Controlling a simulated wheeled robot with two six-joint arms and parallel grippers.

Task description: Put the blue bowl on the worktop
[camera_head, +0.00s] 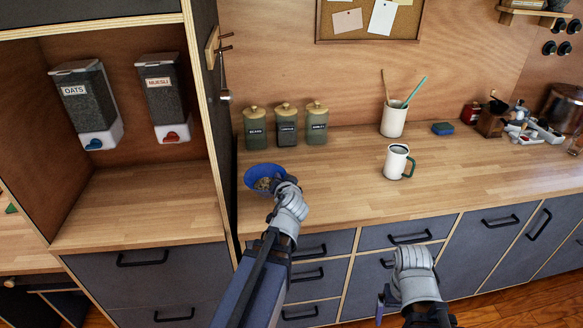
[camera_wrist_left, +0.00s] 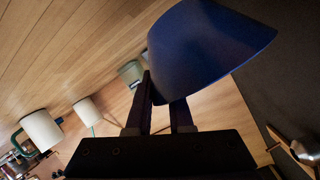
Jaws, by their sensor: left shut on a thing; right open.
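The blue bowl (camera_head: 258,172) is at the left end of the wooden worktop (camera_head: 340,185), with some pale brown food inside. My left gripper (camera_head: 280,184) is shut on the bowl's near right rim. In the left wrist view the bowl (camera_wrist_left: 210,45) fills the upper middle, tilted in the picture, with its rim between the fingers (camera_wrist_left: 160,95). I cannot tell whether the bowl's base touches the worktop or hangs just above it. My right gripper (camera_head: 383,300) is open and empty, low in front of the drawers.
Three green canisters (camera_head: 287,128) stand behind the bowl. A white mug (camera_head: 396,162) and a utensil pot (camera_head: 393,121) stand to its right. A tall cabinet side (camera_head: 217,120) rises at the left, near the bowl. Worktop between bowl and mug is clear.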

